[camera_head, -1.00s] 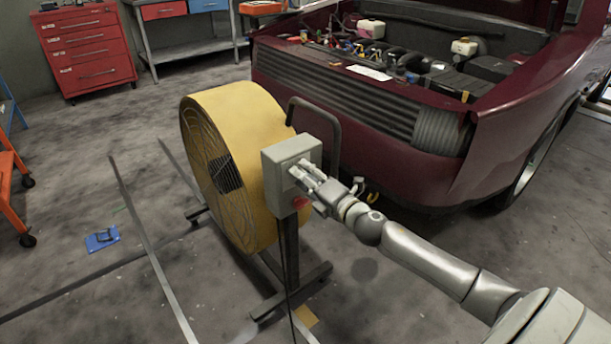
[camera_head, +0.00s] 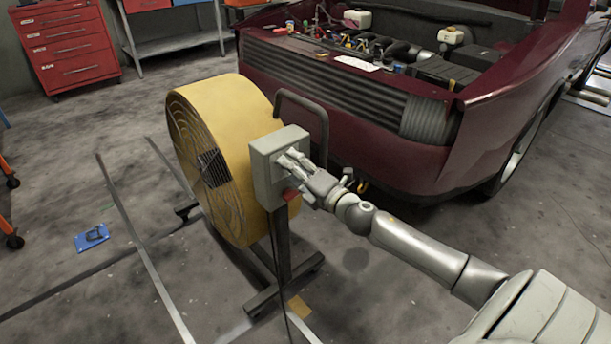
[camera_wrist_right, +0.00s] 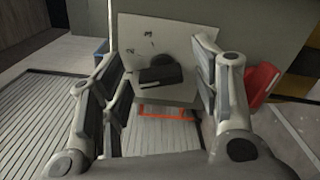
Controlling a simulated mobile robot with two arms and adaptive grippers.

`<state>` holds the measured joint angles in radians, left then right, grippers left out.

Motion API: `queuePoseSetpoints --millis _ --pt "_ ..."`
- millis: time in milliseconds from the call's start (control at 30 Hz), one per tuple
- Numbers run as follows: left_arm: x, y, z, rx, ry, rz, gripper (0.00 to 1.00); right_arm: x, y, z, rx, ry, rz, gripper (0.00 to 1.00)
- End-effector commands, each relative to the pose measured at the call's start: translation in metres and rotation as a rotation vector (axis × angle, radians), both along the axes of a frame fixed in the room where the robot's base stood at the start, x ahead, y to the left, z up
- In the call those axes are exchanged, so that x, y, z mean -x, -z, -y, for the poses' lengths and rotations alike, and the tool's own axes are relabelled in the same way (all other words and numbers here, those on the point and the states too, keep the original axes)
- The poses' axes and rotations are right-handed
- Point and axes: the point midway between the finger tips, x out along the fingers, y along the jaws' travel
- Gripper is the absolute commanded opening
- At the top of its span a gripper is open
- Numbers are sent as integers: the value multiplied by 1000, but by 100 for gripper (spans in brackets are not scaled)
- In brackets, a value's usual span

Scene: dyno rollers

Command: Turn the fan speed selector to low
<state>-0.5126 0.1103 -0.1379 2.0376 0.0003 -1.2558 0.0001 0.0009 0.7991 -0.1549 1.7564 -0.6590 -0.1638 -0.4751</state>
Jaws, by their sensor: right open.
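A yellow drum fan (camera_head: 232,150) stands on a dark frame. A grey control box (camera_head: 266,172) is mounted at its right side. In the right wrist view, the dark fan speed selector knob (camera_wrist_right: 160,74) sits on a light plate (camera_wrist_right: 145,38) with small numerals on the box face. My right gripper (camera_head: 290,160) is at the box face; in the right wrist view its open fingers (camera_wrist_right: 160,82) stand on either side of the knob, with a gap visible around it. Contact with the knob cannot be told. My left gripper is out of view.
A red part (camera_head: 291,194) sits low on the box; it also shows in the wrist view (camera_wrist_right: 260,82), right of the fingers. A bent handle (camera_head: 318,125) rises behind the box. A dark red vehicle (camera_head: 400,170) stands close behind. Open floor lies in front.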

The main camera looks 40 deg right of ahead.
Motion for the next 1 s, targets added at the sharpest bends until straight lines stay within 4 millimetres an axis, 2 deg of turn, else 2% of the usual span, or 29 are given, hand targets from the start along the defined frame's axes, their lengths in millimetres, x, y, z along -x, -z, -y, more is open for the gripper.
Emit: queuePoseSetpoints --millis 167,800,1000 --pt "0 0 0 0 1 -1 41 15 2 1 -1 -1 -4 57" --pt "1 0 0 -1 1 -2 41 99 2 8 -3 1 -2 57" --pt "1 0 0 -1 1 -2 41 114 1 9 -1 0 -1 57"
